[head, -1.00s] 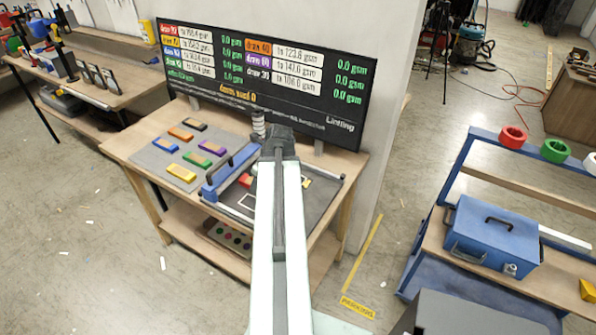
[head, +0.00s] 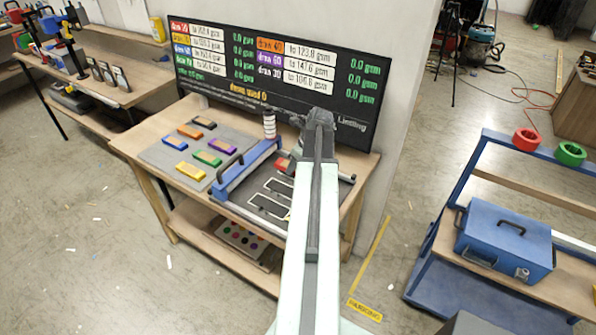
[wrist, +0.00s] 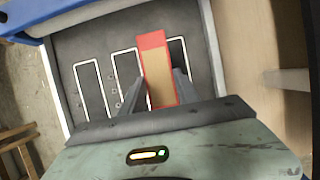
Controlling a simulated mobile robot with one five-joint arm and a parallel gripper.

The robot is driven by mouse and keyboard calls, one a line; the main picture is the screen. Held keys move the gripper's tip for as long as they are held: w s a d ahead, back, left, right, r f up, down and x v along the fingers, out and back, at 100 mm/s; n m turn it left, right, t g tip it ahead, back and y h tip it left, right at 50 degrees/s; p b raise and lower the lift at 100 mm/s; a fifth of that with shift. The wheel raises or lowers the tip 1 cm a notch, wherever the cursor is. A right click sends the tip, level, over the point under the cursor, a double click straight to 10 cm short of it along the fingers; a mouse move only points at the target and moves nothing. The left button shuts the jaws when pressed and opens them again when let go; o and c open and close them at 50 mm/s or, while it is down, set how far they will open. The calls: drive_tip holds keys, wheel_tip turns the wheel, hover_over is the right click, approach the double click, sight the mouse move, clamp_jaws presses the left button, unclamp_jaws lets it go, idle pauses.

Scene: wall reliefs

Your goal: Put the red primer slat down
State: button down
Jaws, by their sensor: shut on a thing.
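The red primer slat (wrist: 152,41) has a red rim and a tan middle. In the wrist view it stands between the two fingers of my gripper (wrist: 159,78), which is shut on it. It is over the dark board (wrist: 70,42) with white-outlined slots, covering part of the rightmost visible slot (wrist: 178,52). I cannot tell whether it touches the board. My arm hides the gripper there.
Several coloured slats lie on a grey mat (head: 160,157) left of the board. A dark display (head: 275,75) stands behind the table. A striped post (head: 269,125) rises near the bar's far end. A blue cart with a toolbox (head: 505,240) stands at the right.

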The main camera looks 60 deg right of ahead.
drive_tip(key=shift+d+f, duration=0.1)
drive_tip(key=shift+d, duration=1)
drive_tip(key=f+b, duration=0.3)
drive_tip(key=shift+s+d+f, duration=0.15)
drive_tip(key=shift+s+d, duration=0.2)
drive_tip(key=shift+d, duration=0.05)
drive_tip(key=shift+f+b, duration=0.35)
drive_tip(key=shift+b, duration=0.2)
drive_tip(key=shift+w+a+r, duration=0.25)
drive_tip(key=shift+w, duration=0.05)
drive_tip(key=shift+f, duration=0.15)
drive_tip(key=c, duration=0.9)
unclamp_jaws()
